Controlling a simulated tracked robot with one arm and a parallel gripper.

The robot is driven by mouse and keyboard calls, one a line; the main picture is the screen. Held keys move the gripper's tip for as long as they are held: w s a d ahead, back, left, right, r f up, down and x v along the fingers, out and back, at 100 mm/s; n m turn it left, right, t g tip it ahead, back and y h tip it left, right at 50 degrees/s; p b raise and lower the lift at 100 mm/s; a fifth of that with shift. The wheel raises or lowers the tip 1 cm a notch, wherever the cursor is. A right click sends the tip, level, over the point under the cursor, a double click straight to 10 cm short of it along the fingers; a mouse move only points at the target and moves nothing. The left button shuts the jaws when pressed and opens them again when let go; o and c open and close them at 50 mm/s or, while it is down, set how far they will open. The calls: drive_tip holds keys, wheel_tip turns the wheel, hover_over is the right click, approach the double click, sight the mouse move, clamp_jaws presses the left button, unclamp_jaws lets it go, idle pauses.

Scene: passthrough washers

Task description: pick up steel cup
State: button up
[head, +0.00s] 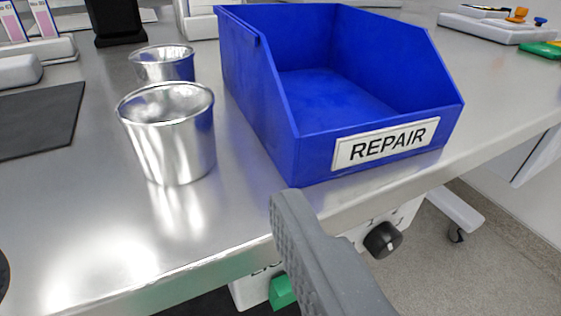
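A shiny steel cup (175,145) stands upright on the metal bench, left of the blue bin. A second, similar steel cup (160,66) stands just behind it, partly hidden by the front cup. One grey finger of my gripper (292,220) shows at the lower middle, right of and nearer than the front cup, in front of the bin. Its ribbed inner face is bare and turned left.
The blue bin (262,105) labelled REPAIR stands close right of the cups. A dark mat (40,120) lies at left, and a black holder (118,22) stands behind. Bare bench top lies in front of the cups. Below its front edge are a black knob (383,240) and a green switch (282,292).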

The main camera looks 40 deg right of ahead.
sight(169, 147)
drive_tip(key=x, duration=0.7)
drive_tip(key=shift+d+f, duration=0.35)
drive_tip(key=shift+w+d, duration=0.2)
drive_tip(key=shift+w, duration=0.3)
drive_tip(key=shift+f+b+x, duration=0.15)
drive_tip(key=shift+b+x, duration=0.35)
drive_tip(key=shift+x, duration=0.6)
drive_tip(key=shift+f+b+x, duration=0.15)
drive_tip(key=shift+b+x, duration=0.3)
drive_tip(key=shift+x, duration=0.65)
drive_tip(key=shift+w+d+r, duration=0.1)
drive_tip(key=shift+w, duration=0.3)
drive_tip(key=c, duration=1.1)
